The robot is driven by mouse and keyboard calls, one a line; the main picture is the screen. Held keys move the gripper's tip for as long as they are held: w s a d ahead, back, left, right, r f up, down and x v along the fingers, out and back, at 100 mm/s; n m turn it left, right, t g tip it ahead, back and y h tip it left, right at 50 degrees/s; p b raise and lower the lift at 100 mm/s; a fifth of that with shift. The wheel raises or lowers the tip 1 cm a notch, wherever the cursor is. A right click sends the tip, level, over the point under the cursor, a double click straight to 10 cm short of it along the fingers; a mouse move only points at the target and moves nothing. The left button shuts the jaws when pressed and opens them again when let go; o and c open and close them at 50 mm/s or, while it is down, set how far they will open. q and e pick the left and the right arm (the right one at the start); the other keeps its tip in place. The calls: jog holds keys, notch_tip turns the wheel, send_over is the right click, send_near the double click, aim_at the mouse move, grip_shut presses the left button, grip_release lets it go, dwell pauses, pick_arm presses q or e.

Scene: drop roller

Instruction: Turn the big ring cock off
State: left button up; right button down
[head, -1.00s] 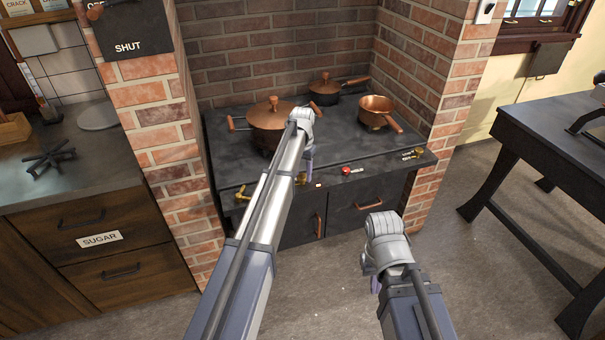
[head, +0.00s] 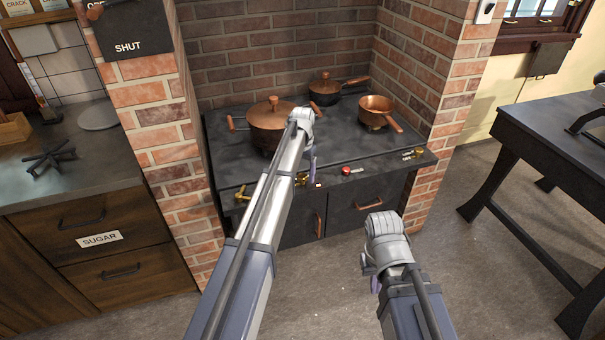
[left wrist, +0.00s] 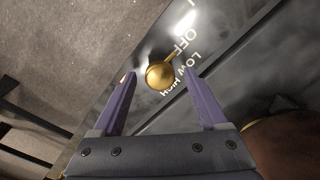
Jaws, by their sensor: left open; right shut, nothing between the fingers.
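The black stove (head: 345,150) has several brass cocks along its front edge. In the left wrist view a brass cock (left wrist: 160,75) with a round end and a thin lever sits between my left fingers. Its lever slants up and right to the printed OFF; LOW and HIGH are printed beside it. My left gripper (head: 312,163) is open above the stove's front edge, a finger on each side of the cock; contact cannot be told. In the head view my forearm hides part of the front edge. My right gripper (head: 376,284) is shut and empty, low before the stove, mostly hidden by its wrist.
A large lidded copper pot (head: 268,125), a smaller lidded pan (head: 325,88) and an open copper saucepan (head: 376,108) stand on the stove. A red button (head: 346,170) is on the front edge. Brick walls flank the stove. A dark table (head: 560,125) stands at right.

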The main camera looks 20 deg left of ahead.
aim_at(303, 176)
pick_arm(q)
jog(key=shift+r, duration=0.1)
notch_tip(303, 176, up, 8)
jog(key=p, duration=0.8)
jog(key=shift+f, duration=0.2)
jog(key=s+d+r+p, duration=0.1)
jog(key=s+d, duration=0.4)
jog(key=s, duration=0.7)
jog(key=s+d+r+m+p, duration=0.1)
jog(key=s+d, duration=0.5)
jog(key=s, duration=0.6)
jog(key=s+d+r+y+p, duration=0.1)
jog(key=s+d, duration=0.4)
jog(key=s, duration=0.7)
jog(key=shift+d+r+m+p, duration=0.4)
jog(key=shift+r+p, duration=0.1)
jog(key=shift+r, duration=0.15)
